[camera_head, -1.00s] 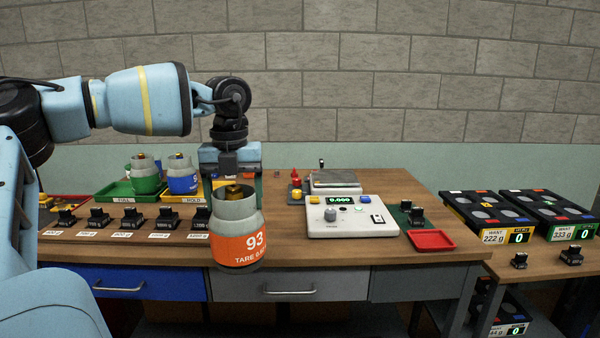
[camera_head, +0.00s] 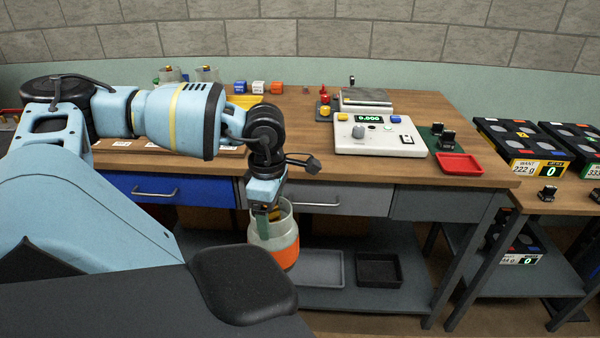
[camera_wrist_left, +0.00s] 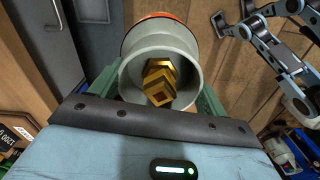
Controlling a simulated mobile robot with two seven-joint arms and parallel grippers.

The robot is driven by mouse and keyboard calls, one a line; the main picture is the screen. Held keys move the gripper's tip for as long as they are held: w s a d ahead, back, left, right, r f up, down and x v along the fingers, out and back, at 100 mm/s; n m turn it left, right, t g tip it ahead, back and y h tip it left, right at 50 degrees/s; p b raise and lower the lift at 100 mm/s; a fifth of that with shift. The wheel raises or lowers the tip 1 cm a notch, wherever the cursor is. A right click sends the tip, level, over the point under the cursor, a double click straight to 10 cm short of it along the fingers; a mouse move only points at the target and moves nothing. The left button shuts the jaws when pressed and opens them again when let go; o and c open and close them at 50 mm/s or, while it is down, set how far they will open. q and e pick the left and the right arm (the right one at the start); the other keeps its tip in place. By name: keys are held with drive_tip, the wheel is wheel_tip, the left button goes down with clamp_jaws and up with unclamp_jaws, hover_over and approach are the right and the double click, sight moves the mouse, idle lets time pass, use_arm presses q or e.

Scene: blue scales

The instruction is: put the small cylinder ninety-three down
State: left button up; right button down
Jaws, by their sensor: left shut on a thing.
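The small cylinder 93 (camera_head: 284,241) is a grey open-topped can with a wide orange band. My left gripper (camera_head: 266,208) is shut on its upper wall, one finger on each side, and holds it in the air in front of the workbench. It looks slightly tilted in the head view. Its number is not readable now. In the left wrist view, I look down into the can (camera_wrist_left: 185,45), with gold-coloured pieces inside it. My left fingers show as green strips on both sides.
The workbench (camera_head: 300,165) carries a scale (camera_head: 372,133) reading 0.000 and a red tray (camera_head: 459,164). Below, a shelf holds a grey tray (camera_head: 319,268) and a black tray (camera_head: 380,270). Black racks (camera_head: 525,142) stand on a side table at right.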

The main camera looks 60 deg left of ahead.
use_arm(q)
drive_tip(key=w+d+f+m, duration=0.1)
drive_tip(key=d+m, duration=1.1)
drive_tip(key=m, duration=0.1)
drive_tip(key=w+d+f+m, duration=0.1)
drive_tip(key=w+d+m, duration=0.1)
drive_tip(key=d+m, duration=1.1)
drive_tip(key=shift+f+m, duration=0.3)
